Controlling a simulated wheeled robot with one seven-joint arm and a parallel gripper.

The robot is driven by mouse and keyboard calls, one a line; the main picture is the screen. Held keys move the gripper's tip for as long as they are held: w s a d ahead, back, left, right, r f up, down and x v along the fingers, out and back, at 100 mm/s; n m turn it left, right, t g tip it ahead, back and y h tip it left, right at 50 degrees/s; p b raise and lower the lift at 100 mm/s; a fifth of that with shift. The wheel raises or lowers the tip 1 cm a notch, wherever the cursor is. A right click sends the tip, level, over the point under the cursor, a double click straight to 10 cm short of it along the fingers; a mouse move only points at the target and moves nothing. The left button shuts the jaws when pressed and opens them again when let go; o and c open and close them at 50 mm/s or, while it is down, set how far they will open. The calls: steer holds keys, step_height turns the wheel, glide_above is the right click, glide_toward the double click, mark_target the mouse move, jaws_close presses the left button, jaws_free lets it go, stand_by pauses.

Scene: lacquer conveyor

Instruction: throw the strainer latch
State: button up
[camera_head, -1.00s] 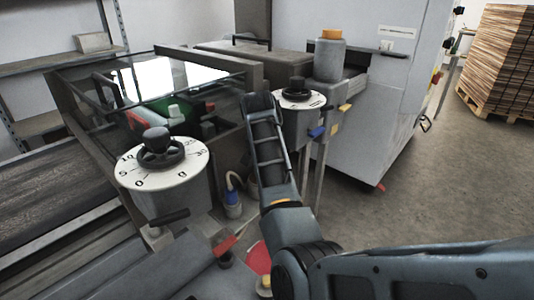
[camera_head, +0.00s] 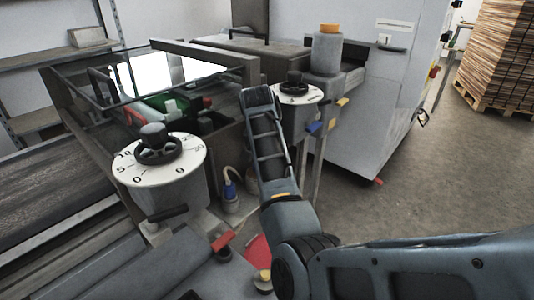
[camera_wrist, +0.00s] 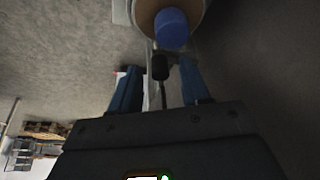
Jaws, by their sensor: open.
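My gripper (camera_wrist: 159,66) shows in the wrist view with its two blue fingers apart. A black knob on a thin stem (camera_wrist: 160,68) appears between or just beyond the fingertips; I cannot tell whether they touch it. Beyond it is a blue round end (camera_wrist: 172,28) against a tan, pale-rimmed round part (camera_wrist: 190,10). In the head view, my gripper cannot be made out, and my arm reaches up the middle. Small levers show there: a red one (camera_head: 222,241), a blue one (camera_head: 315,128) and a yellow one (camera_head: 341,102). I cannot tell which is the strainer latch.
A large dial with a black handwheel (camera_head: 190,172) stands left of my arm, and a smaller dial (camera_head: 312,94) right of its far end. A grey canister with an orange cap (camera_head: 327,52) stands behind. Open floor (camera_head: 430,185) lies right, with a loaded pallet (camera_head: 500,60) at the back.

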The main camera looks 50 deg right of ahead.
steer(key=v, duration=0.8)
steer(key=shift+f, duration=0.1)
steer(key=shift+c, duration=0.4)
